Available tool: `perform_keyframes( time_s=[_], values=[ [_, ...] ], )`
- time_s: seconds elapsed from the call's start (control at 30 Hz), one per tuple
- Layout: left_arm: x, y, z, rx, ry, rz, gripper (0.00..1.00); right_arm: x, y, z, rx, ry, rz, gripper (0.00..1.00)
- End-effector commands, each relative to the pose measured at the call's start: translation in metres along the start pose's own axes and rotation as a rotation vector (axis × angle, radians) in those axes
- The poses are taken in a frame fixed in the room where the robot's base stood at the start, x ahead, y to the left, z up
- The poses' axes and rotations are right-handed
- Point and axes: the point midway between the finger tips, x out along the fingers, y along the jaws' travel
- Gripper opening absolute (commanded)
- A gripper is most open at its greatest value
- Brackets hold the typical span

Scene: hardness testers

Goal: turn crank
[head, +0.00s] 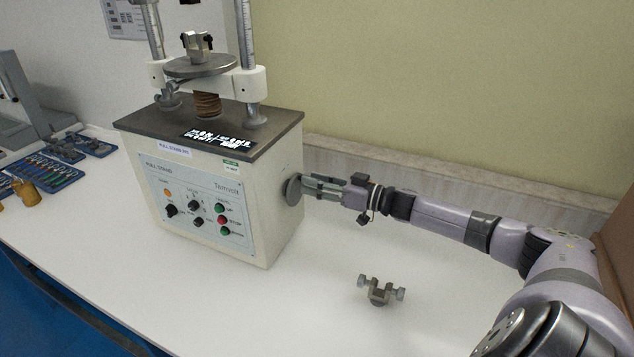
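The crank (292,190) is a round grey disc on the right side wall of a cream test machine (255,205) labelled "PULL STAND". My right gripper (308,187) comes in from the right, level with the crank. Its two grey fingers point left, with their tips right at the disc. The fingers show a narrow gap between them. Whether they hold a crank handle or only stand beside it is hidden by the fingers. My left gripper is not in view.
The machine stands on a white table (330,315) against a wall. A small metal clamp (381,291) lies in front of my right arm. Blue tool trays (50,172) and a yellow-brown piece (26,192) lie at the left. The table's right front is mostly clear.

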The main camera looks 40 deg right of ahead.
Motion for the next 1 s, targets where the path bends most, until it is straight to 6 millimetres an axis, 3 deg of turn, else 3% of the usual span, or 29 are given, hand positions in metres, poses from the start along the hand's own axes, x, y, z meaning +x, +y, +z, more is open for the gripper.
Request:
perform_keyframes(
  time_s=[0.1,0.63,1.0],
  values=[
    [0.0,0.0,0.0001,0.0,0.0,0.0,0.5,-0.0001,0.0001,0.0,0.0,0.0,0.0,0.36],
    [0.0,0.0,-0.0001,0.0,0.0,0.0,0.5,-0.0003,0.0001,-0.0001,0.0,0.0,0.0,0.01],
    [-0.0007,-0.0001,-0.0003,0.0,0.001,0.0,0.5,-0.0003,-0.0005,-0.0003,-0.012,0.0,0.0,0.0]
  ],
)
